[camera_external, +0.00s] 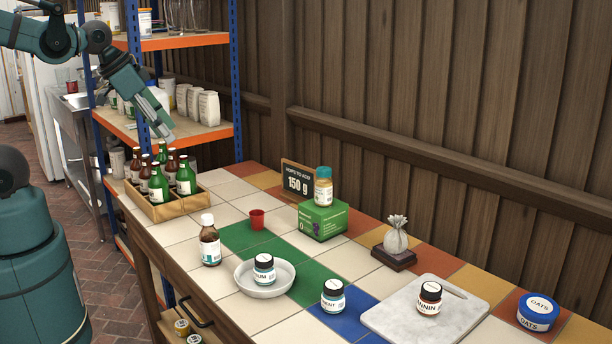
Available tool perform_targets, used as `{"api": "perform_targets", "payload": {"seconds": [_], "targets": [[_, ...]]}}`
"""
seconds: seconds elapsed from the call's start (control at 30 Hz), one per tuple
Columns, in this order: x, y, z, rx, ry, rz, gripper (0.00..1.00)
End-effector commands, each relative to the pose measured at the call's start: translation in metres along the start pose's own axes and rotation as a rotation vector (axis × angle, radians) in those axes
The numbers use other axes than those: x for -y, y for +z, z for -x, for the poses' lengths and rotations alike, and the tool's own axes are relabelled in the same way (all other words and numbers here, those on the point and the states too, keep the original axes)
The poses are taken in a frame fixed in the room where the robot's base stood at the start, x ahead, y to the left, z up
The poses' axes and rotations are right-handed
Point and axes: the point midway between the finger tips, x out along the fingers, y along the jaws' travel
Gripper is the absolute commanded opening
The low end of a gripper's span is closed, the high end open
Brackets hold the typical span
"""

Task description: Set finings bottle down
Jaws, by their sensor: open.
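My gripper (164,128) is raised at the upper left, above the wooden crate and in front of the shelf rack. It is open, and I see nothing held in it. A brown bottle with a white cap and a pale label (210,246) stands upright on the tiled table, right of the crate and well apart from my gripper. Its label is too small to read, so I cannot confirm that it is the finings bottle. A small jar with a teal lid (324,190) stands on a green box (322,222); its label is also unreadable.
A wooden crate (170,209) holds several green and brown bottles.

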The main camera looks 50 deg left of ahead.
Motion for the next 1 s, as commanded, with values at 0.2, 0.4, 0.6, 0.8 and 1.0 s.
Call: {"api": "perform_targets", "payload": {"seconds": [0.2, 0.4, 0.6, 0.8, 1.0], "targets": [[0.019, 0.007, 0.021, -0.054, -0.06, 0.161, 0.45], [0.028, 0.009, 0.031, -0.083, -0.085, 0.237, 0.45], [0.029, 0.009, 0.032, -0.089, -0.089, 0.251, 0.45], [0.029, 0.009, 0.032, -0.088, -0.089, 0.25, 0.45], [0.029, 0.009, 0.032, -0.088, -0.089, 0.25, 0.45]]}}
